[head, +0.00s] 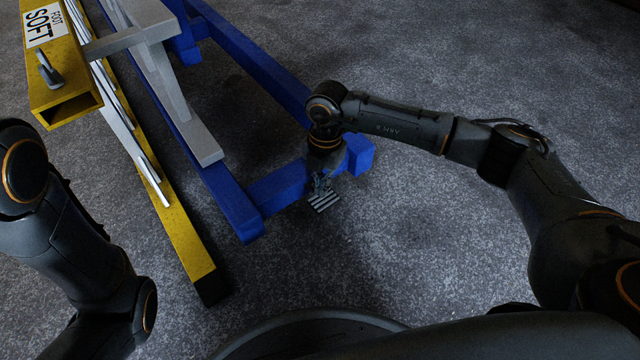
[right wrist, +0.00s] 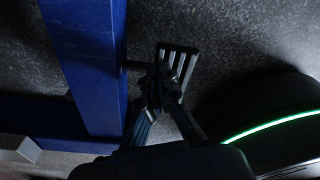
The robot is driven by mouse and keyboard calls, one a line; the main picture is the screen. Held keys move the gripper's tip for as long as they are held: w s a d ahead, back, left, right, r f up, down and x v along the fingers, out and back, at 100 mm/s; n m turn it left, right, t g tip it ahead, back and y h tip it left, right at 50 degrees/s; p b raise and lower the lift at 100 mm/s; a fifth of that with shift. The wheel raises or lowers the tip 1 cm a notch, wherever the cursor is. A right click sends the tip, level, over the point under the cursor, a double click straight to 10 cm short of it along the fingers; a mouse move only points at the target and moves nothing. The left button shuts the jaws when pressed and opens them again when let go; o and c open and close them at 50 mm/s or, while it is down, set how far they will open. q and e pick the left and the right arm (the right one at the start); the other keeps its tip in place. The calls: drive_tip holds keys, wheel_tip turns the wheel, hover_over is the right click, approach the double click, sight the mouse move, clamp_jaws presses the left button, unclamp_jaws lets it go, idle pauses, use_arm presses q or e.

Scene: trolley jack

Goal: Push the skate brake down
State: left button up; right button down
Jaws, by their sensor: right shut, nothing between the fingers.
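The skate brake (head: 323,202) is a small slotted grey pedal beside the front bar of the blue skate frame (head: 275,190). In the right wrist view the pedal (right wrist: 180,65) is a dark slotted plate sticking out from the blue beam (right wrist: 85,60). My right gripper (head: 322,184) points down just above the pedal in the head view. In the right wrist view its fingers (right wrist: 160,88) are closed together in front of the pedal and hide part of it. I cannot tell whether they touch it. Only links of my left arm show, without its gripper.
A yellow beam (head: 178,225) and a grey bar (head: 190,125) run along the left of the blue frame. A yellow box tube (head: 62,75) labelled "FOOT SOFT" stands at the upper left. The grey carpet (head: 420,240) is clear to the right.

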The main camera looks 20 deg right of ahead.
drive_tip(key=shift+r, duration=0.1)
drive_tip(key=shift+w+d+r+p, duration=0.25)
drive_tip(key=shift+w+d, duration=0.3)
drive_tip(key=shift+w+d+r+p, duration=0.2)
drive_tip(key=shift+w+d+p, duration=0.05)
drive_tip(key=shift+w+d, duration=0.25)
drive_tip(key=shift+r, duration=0.1)
wheel_tip(320, 180, up, 12)
drive_tip(key=shift+w+d, duration=0.45)
